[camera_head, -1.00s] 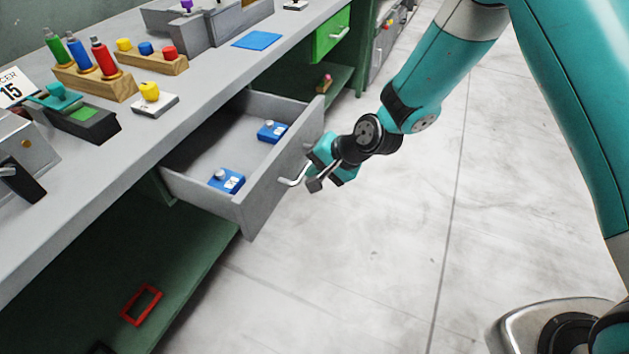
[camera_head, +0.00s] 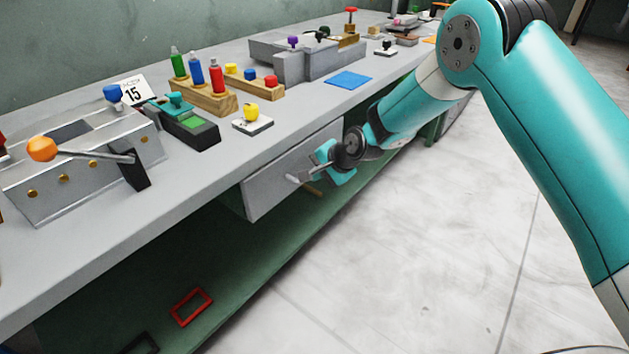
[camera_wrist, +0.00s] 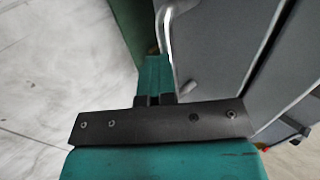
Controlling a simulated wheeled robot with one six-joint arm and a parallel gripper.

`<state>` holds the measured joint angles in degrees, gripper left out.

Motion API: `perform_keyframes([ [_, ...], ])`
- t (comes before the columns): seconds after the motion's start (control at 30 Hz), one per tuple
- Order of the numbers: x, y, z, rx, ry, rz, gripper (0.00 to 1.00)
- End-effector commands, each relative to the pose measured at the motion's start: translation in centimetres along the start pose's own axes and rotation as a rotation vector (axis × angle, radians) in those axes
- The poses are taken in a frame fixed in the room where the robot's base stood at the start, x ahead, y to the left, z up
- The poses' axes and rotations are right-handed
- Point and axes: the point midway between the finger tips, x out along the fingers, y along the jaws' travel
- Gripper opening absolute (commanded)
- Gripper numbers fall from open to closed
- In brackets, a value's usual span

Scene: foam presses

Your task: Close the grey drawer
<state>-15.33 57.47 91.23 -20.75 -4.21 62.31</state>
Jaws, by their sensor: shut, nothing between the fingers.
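The grey drawer (camera_head: 275,182) sits under the grey benchtop, its front close beneath the bench edge. No interior shows in the head view; whether it is fully flush I cannot tell. Its metal handle (camera_head: 297,178) is on the front, partly hidden by my gripper. My gripper (camera_head: 312,175) is shut and empty, right at the handle and drawer front. In the wrist view the shut fingers (camera_wrist: 155,80) are beside the handle (camera_wrist: 165,28) and the grey front (camera_wrist: 215,45). Whether they touch it is unclear.
On the benchtop stand a wooden bottle rack (camera_head: 205,98), a yellow knob on a white base (camera_head: 252,118), a blue mat (camera_head: 349,80) and a press with an orange ball lever (camera_head: 42,149). A red frame (camera_head: 191,307) lies on the lower shelf. The floor at right is clear.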

Motion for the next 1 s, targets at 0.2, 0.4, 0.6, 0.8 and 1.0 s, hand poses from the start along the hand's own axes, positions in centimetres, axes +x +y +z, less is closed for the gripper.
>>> perform_keyframes([
  [0.2,0.1,-0.2,-0.4,0.004,0.005,-0.006,0.00],
  [0.4,0.2,-0.4,-0.4,0.001,0.005,-0.011,0.00],
  [0.6,-0.2,-0.4,-0.3,0.000,0.003,-0.012,0.00],
  [0.8,-2.5,1.0,-0.3,-0.001,-0.002,-0.002,0.00],
  [1.0,-7.0,1.5,-0.3,-0.003,-0.002,-0.002,0.00],
])
